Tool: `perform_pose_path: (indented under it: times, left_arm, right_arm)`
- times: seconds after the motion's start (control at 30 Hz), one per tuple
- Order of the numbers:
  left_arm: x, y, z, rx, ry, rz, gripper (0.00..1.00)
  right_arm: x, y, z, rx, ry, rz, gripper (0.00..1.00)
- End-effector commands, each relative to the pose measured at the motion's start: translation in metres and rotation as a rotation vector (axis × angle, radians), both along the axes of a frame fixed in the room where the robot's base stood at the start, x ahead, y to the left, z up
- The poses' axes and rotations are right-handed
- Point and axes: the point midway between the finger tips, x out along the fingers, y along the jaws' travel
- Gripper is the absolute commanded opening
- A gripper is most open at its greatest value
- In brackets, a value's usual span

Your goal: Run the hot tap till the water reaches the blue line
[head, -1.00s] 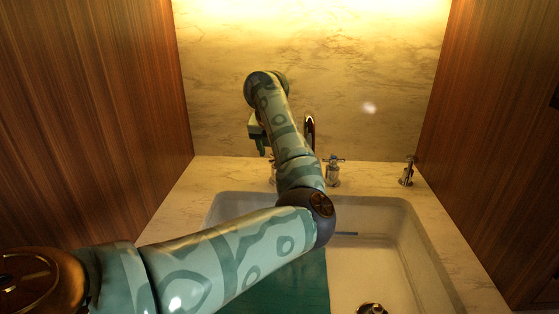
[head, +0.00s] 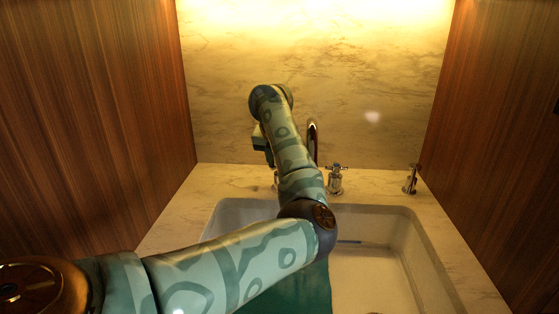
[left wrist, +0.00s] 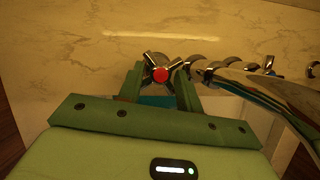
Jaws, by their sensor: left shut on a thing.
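The hot tap handle (left wrist: 160,70), a chrome cross with a red cap, is between the green fingers of my left gripper (left wrist: 160,84) in the left wrist view. The gripper is shut on it. In the head view my arm hides most of this tap, and the gripper (head: 263,143) shows only partly behind the forearm. The chrome spout (head: 312,140) rises right of the arm; it is large at the right of the left wrist view (left wrist: 262,92). The blue line (head: 349,242) is a short dark mark on the basin's far inner wall. I cannot make out a water level or stream. My right gripper is out of view.
The pale sink basin (head: 425,240) is set in a marble counter (head: 180,205). A second cross tap (head: 336,180) stands right of the spout, and a small chrome fitting (head: 411,179) farther right. Wooden panels (head: 90,110) close in both sides; the marble backsplash (head: 370,70) is behind.

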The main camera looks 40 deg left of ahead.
Motion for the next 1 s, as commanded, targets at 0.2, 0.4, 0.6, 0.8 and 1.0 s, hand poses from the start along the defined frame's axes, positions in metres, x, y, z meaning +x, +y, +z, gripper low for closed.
perform_pose_path:
  times: [0.2,0.4,0.6,0.8,1.0]
  left_arm:
    - [-0.001,0.004,0.006,0.011,-0.005,-0.022,0.12]
    - [-0.002,0.006,0.011,0.013,-0.007,-0.114,0.12]
    - [-0.002,0.007,0.014,0.014,-0.009,-0.269,0.12]
    - [-0.001,0.009,0.015,0.016,-0.01,-0.44,0.12]
    - [0.001,0.011,0.014,0.018,-0.012,-0.589,0.12]
  right_arm:
    - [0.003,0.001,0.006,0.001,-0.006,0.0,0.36]
    - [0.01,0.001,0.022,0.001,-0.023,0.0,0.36]
    - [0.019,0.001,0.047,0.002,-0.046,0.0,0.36]
    - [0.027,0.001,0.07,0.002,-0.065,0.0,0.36]
    - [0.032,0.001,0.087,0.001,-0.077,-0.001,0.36]
